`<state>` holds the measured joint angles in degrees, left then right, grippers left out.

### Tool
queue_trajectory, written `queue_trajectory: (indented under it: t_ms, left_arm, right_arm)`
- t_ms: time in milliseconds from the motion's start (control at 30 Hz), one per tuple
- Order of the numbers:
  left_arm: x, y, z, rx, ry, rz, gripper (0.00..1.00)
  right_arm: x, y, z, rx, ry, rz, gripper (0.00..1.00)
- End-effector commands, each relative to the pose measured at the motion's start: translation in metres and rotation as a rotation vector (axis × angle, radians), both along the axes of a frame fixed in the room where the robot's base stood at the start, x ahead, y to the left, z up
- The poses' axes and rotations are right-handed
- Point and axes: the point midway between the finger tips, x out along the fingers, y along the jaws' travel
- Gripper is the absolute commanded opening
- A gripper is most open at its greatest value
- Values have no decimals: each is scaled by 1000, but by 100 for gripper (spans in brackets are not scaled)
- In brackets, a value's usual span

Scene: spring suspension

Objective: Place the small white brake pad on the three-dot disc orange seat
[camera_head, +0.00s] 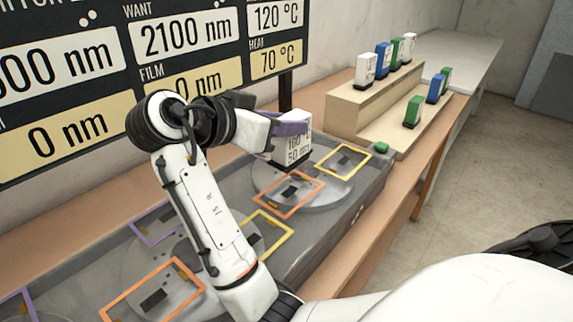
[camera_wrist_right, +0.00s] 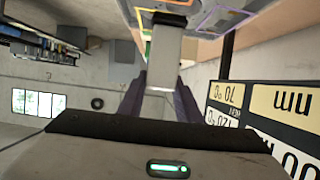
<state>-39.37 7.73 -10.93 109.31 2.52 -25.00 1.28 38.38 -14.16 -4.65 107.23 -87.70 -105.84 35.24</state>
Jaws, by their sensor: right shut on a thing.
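My right gripper (camera_head: 290,126) has its purple fingers shut on a small white brake pad (camera_head: 294,149) with dark print and a dark lower edge. The pad is held upright above the far disc (camera_head: 312,200) on the grey machine bed. In the right wrist view the pad (camera_wrist_right: 167,62) sits between the fingers (camera_wrist_right: 162,98). The orange seat (camera_head: 266,201) of that disc is an orange outline just below the pad; a dark patch shows inside it. Another orange seat (camera_head: 192,279) lies on the nearer disc. My left gripper is not in view.
A stepped beige rack (camera_head: 350,117) at the back right holds several white, blue and green blocks. A yellow seat (camera_head: 344,161) lies beyond the far orange one. A display board (camera_head: 120,75) stands close behind the bed. The wooden table (camera_head: 385,212) is clear at right.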

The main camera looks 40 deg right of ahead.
Motion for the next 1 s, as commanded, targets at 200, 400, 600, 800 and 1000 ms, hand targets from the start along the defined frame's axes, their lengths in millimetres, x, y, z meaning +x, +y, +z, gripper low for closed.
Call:
queue_trajectory:
  t_ms: [200,400,600,800,1000]
  left_arm:
    - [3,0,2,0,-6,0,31]
    - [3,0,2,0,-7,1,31]
    - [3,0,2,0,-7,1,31]
    - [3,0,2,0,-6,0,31]
    - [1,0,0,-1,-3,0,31]
  right_arm:
    - [-2,-3,-35,-3,1,-1,0]
    - [-3,-4,-58,-3,4,-5,0]
    - [-4,-6,-76,-3,0,-9,0]
    - [-4,-5,-76,-3,-1,-8,0]
    - [-4,-5,-79,0,1,-7,45]
